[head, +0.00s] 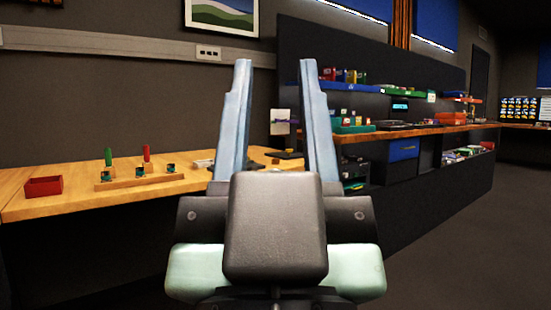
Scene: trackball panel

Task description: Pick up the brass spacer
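My gripper (275,64) fills the middle of the head view, its two long grey fingers pointing up and away from me. The fingers are spread apart with nothing between the tips, and the gripper is open. I cannot pick out the brass spacer in this view. The wooden workbench (60,205) runs behind the gripper on the left. My gripper hides part of the bench.
A red open box (43,186) sits at the bench's left. A wooden rack (125,181) beside it holds tools with green and red handles. Shelving with bins (350,129) and a dark partition (440,225) stand to the right. Open floor (500,240) lies at right.

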